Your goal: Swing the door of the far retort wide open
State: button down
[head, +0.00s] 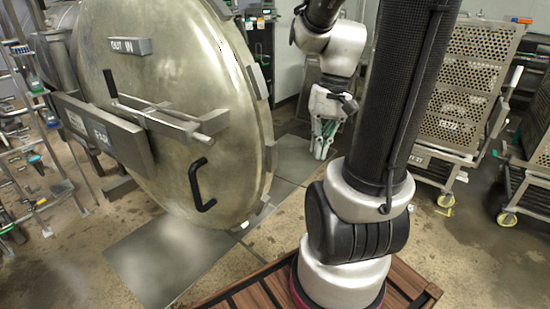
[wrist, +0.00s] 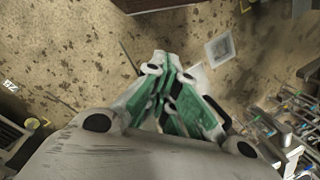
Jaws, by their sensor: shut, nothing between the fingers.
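A large round metal retort door (head: 190,120) fills the left of the head view. It carries a black curved handle (head: 200,187) low on its face and a lever with a crossbar (head: 165,115). A sign reading "OUT IN" (head: 130,46) is near its top.
Perforated metal carts (head: 470,85) on yellow-wheeled casters stand at the right. Racks with metal rails and small items (head: 35,150) stand at the left. Grey floor plates (head: 165,255) lie below the door. A pale square floor fitting (wrist: 219,49) shows in the wrist view.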

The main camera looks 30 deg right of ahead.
notch_tip(320, 180, down, 9)
jog(key=w+d+m+y, duration=0.2)
jog(key=w+m+y, duration=0.15)
jog(key=y, duration=0.25)
jog(key=m+t+y, duration=0.2)
jog(key=t+y, duration=0.1)
jog(key=t, duration=1.1)
send_near(274, 157)
jog(key=w+d+f, duration=0.4)
jog(key=w+d, duration=0.1)
jog(key=d, duration=0.1)
jog(key=shift+t, duration=0.3)
jog(key=shift+w+a+r, duration=0.1)
jog(key=shift+w+a, duration=1.1)
jog(key=shift+a, duration=0.4)
jog(key=shift+w+a+r, duration=0.15)
jog(key=shift+w+a, duration=1)
jog(key=shift+a, duration=0.4)
jog(key=shift+w+a+r, duration=0.1)
jog(key=shift+w+a, duration=1.1)
jog(key=shift+a, duration=0.4)
jog(key=shift+a, duration=0.1)
